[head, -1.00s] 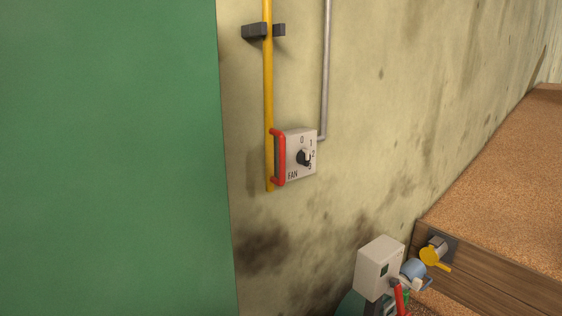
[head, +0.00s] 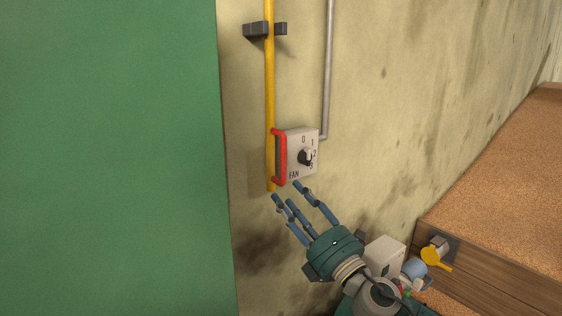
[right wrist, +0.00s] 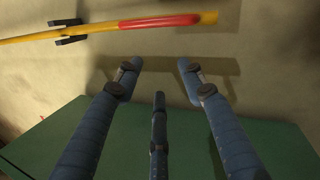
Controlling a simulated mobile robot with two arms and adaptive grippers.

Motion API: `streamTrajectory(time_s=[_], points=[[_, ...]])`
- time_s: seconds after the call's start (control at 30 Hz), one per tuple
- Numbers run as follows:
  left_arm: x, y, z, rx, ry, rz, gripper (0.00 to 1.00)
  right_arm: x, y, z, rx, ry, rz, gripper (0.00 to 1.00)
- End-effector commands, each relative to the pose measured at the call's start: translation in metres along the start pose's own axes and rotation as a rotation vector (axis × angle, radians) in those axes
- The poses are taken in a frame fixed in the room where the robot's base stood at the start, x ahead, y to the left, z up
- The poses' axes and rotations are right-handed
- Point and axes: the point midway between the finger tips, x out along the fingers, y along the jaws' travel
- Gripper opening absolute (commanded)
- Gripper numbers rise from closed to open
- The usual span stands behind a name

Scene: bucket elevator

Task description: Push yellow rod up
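The yellow rod (head: 269,85) runs upright along the wall in the head view, with a red handle (head: 279,157) on its lower part. The rod (right wrist: 75,34) and its red handle (right wrist: 160,21) lie across the top of the right wrist view. My right gripper (head: 290,191) is open and empty, its blue fingers spread just below the handle and the rod's lower end. In the right wrist view the gripper's fingertips (right wrist: 160,66) point toward the wall, apart from the rod. My left gripper is not in view.
A fan switch box (head: 302,151) sits right beside the handle, with a grey pipe (head: 327,70) above it. A dark bracket (head: 256,30) holds the rod higher up. A green panel (head: 110,160) fills the left. A wooden-sided bin (head: 500,270) stands at right.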

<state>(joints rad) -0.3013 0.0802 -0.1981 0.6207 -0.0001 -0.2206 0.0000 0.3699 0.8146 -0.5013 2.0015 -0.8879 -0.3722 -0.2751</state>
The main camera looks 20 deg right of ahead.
Motion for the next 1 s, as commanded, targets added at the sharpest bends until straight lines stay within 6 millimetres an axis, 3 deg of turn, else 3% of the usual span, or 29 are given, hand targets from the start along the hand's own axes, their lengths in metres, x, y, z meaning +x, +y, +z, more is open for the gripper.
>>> streamTrajectory(time_s=[0.03, 0.1, 0.2, 0.33, 0.43, 0.57, 1.0], points=[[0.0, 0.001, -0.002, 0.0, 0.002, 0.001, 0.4, 0.015, 0.019, 0.009, -0.197, 0.075, 0.056, 0.4], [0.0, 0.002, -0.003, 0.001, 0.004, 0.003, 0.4, 0.027, 0.03, 0.016, -0.448, 0.177, 0.1, 0.4], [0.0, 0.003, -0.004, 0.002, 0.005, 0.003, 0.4, 0.034, 0.029, 0.035, -0.745, 0.293, 0.105, 0.4], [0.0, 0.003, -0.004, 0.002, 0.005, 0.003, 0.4, 0.034, 0.017, 0.067, -0.994, 0.386, 0.064, 0.4], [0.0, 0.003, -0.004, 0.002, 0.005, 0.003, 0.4, 0.033, 0.011, 0.082, -1.085, 0.421, 0.037, 0.4], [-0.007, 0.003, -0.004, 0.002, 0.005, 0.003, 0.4, 0.04, 0.008, 0.085, -1.115, 0.436, 0.026, 0.4], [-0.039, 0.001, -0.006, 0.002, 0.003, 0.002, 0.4, 0.111, -0.006, 0.056, -1.109, 0.434, 0.029, 0.4]])
